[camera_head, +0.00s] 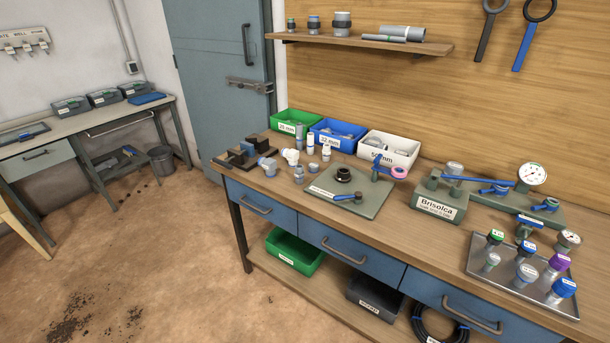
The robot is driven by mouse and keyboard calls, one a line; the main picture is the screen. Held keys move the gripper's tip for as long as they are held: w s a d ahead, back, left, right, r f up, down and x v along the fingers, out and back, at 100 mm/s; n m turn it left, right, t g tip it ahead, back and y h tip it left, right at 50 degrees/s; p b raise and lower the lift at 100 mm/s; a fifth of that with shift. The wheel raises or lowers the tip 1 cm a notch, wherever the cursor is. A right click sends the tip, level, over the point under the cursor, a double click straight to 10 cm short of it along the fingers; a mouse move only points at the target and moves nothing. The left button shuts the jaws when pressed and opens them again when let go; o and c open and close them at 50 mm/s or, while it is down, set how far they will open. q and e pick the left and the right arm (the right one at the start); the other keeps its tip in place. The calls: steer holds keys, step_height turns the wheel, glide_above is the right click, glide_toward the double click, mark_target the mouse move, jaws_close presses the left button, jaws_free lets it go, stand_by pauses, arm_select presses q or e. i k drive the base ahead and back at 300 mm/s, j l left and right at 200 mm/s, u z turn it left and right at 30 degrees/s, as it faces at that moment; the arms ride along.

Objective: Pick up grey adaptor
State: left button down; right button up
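Several small grey and white fittings stand on the workbench (228,170), left of the green-grey mat (322,203). Among them are a short grey fitting (312,168), another grey fitting (299,174), a grey fitting with a blue part (267,166) and a white fitting (290,156). A taller grey piece (299,136) stands behind, by the green bin. They are too small to tell which is the grey adaptor. Neither of my grippers shows in this view, and nothing is seen being held.
Green (283,128), blue (330,142) and white (377,163) bins line the back. A black ring (343,174) and blue-handled tool (347,197) lie on the mat. A gauge block (440,203) and metal tray (480,272) stand right. A shelf (432,47) hangs above. Floor at left is open.

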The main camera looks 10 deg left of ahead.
mark_target(299, 172)
steer(key=j+z, duration=0.1)
steer(key=z, duration=0.25)
steer(key=j+z, duration=0.15)
steer(key=z, duration=0.2)
steer(key=j+z, duration=0.15)
steer(key=j, duration=0.5)
steer(key=j+z, duration=0.15)
steer(key=j, duration=0.45)
steer(key=k+j+z, duration=0.15)
steer(key=j, duration=0.45)
steer(key=j+z, duration=0.15)
steer(key=j, duration=0.5)
steer(key=k, duration=0.05)
